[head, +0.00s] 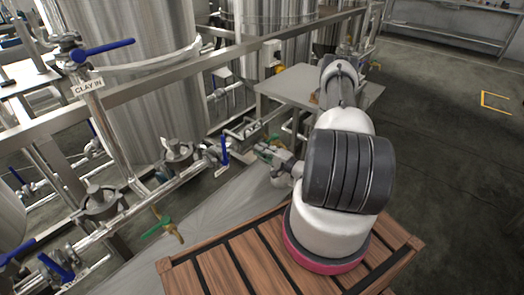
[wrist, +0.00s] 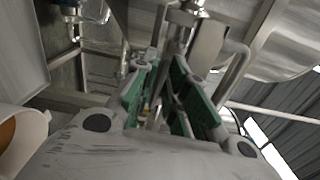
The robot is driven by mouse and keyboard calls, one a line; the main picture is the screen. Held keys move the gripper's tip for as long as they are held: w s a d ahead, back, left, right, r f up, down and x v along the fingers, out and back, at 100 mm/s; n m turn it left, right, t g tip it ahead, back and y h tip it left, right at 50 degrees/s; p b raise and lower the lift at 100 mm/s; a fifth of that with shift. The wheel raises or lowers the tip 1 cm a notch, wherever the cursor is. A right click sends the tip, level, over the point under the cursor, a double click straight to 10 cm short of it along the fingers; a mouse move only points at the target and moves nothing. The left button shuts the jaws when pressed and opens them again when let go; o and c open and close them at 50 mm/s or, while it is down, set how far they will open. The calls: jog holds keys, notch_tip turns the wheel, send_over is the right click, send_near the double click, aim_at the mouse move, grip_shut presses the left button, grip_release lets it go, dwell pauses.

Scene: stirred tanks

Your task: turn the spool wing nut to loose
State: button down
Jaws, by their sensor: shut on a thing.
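My gripper (head: 264,149) reaches left from my arm to the pipework beside the grey table in the head view. In the wrist view the two green-padded fingers of my gripper (wrist: 168,72) stand close together around a thin metal part. I take this part to be the spool wing nut; the fingers hide most of it, and its angle cannot be read. A metal fitting (wrist: 186,18) rises just beyond the fingertips. In the head view the wing nut is too small and covered to make out.
A blue-handled valve (head: 224,150) stands left of my gripper on the pipe line. A green-handled valve (head: 158,227) hangs lower left. A steel tank (head: 130,85) and a long rail stand behind. A grey table (head: 290,84) is beyond; open floor (head: 440,120) lies right.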

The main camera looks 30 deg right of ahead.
jog(key=shift+n, duration=0.3)
jog(key=c, duration=1.5)
grip_release()
jog(key=shift+s, duration=0.1)
jog(key=v, duration=1.1)
jog(key=shift+s+d, duration=0.1)
jog(key=shift+s, duration=0.3)
